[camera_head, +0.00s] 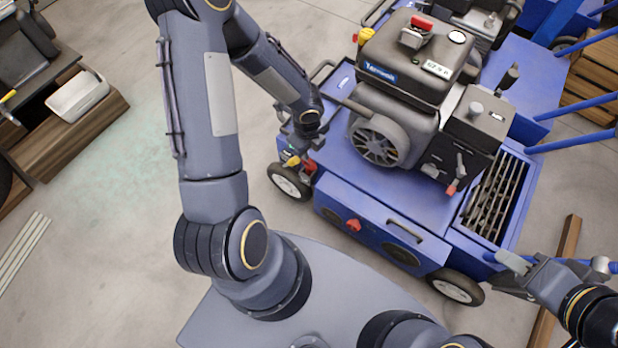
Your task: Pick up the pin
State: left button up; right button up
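The blue aerator (345,178) with its black and grey engine (415,75) fills the middle and right of the head view. I cannot pick out the pin for sure. A small yellow part (293,161) and a red part (309,166) show at the aerator's left front corner, above a wheel. My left gripper (300,150) points down right at these parts; its fingers are small and partly hidden, so its opening and any contact are unclear. My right gripper (508,272) is at the aerator's right front corner, beside the slatted bay; its opening is unclear too.
A red knob (353,225) and a dark handle (405,230) are on the aerator's front. Blue handle bars (575,139) reach in from the right. A wooden beam (569,240) lies on the floor at right. The floor between is clear.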

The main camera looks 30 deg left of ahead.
aim_at(313, 163)
pick_arm(q)
jog(key=shift+m, duration=0.4)
jog(key=f, duration=0.1)
jog(key=f+b, duration=0.1)
jog(key=f, duration=0.2)
jog(key=shift+d+f, duration=0.3)
jog(key=shift+d, duration=0.05)
jog(key=f+b, duration=0.1)
jog(key=f, duration=0.1)
jog(key=f+b, duration=0.3)
jog(key=shift+w+d+f, duration=0.2)
jog(key=shift+d+f, duration=0.1)
jog(key=shift+r, duration=0.1)
jog(key=shift+c, duration=0.5)
grip_shut()
